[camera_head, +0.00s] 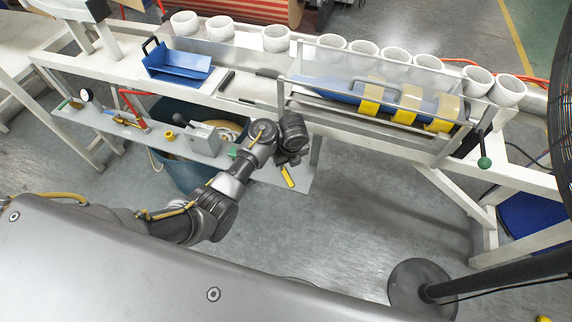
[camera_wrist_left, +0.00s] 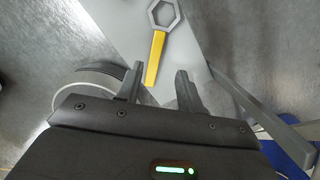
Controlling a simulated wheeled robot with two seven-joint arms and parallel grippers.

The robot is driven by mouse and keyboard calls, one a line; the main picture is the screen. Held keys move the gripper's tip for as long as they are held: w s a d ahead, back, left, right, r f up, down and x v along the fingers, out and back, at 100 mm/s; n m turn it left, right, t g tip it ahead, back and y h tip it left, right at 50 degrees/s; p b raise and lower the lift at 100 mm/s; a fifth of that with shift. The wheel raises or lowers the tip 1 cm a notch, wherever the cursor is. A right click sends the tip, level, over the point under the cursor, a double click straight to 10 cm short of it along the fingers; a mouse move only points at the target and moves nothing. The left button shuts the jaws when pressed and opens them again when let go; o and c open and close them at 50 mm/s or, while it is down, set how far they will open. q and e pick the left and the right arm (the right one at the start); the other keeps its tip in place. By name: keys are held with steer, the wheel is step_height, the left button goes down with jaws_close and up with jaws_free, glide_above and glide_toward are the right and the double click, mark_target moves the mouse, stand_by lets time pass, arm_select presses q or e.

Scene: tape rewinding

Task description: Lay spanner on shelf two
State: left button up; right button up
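The spanner has a yellow handle and a grey ring head. In the left wrist view the spanner (camera_wrist_left: 155,58) lies over the pale lower shelf (camera_wrist_left: 120,28), its handle end pointing towards my gripper. In the head view only part of the yellow spanner handle (camera_head: 287,177) shows, near the right end of the lower shelf (camera_head: 303,184). My left gripper (camera_wrist_left: 158,78) is open, its fingertips on either side of the handle end with gaps on both sides. In the head view my wrist hides part of the spanner. My right gripper is not in view.
The lower shelf also carries a grey clamp-like block (camera_head: 203,137), a gauge (camera_head: 87,95) and a red-handled tool (camera_head: 130,105). A blue tray (camera_head: 180,65) and several white rolls sit on the bench above. A dark blue bin (camera_head: 185,177) stands underneath.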

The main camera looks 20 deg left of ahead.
mark_target(288, 175)
arm_select(q)
step_height(288, 175, up, 6)
steer(key=p, duration=0.2)
steer(key=shift+s+d+r, duration=0.15)
steer(key=shift+s+r, duration=0.05)
steer(key=shift+s, duration=0.2)
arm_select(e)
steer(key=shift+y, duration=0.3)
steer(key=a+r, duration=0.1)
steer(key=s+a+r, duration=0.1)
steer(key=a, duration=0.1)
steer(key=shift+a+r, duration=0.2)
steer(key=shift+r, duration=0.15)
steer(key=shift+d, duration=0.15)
